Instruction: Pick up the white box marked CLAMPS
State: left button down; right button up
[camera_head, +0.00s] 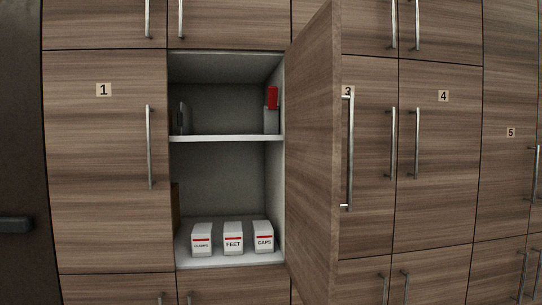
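The white box marked CLAMPS (201,240) stands upright on the bottom shelf of an open cabinet (220,262). It has a red stripe above its label. It is the leftmost of three similar boxes, with the FEET box (233,238) in the middle and the CAPS box (263,236) on the right. Small gaps separate the boxes. Neither of my grippers shows in the head view.
The open cabinet door (314,160) swings outward on the right. The upper shelf (225,138) holds a red and grey item (271,110) and a dark item (183,118). A brown object (175,205) stands at the lower left inside. Closed numbered doors flank the opening.

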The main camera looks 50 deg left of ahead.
aim_at(202, 236)
jog(key=i+u, duration=0.25)
jog(key=u, duration=0.2)
jog(key=i+u, duration=0.4)
jog(key=i+l+u, duration=0.15)
jog(key=u, duration=0.3)
jog(key=i+l+u, duration=0.2)
jog(key=u, duration=0.2)
jog(key=i+l+u, duration=0.15)
jog(key=l+u, duration=0.15)
jog(key=u, duration=0.15)
jog(key=i+l+u, duration=0.2)
jog(key=l, duration=0.2)
jog(key=u, duration=0.5)
jog(key=j+z, duration=0.4)
jog(key=z, duration=0.2)
jog(key=k, duration=0.05)
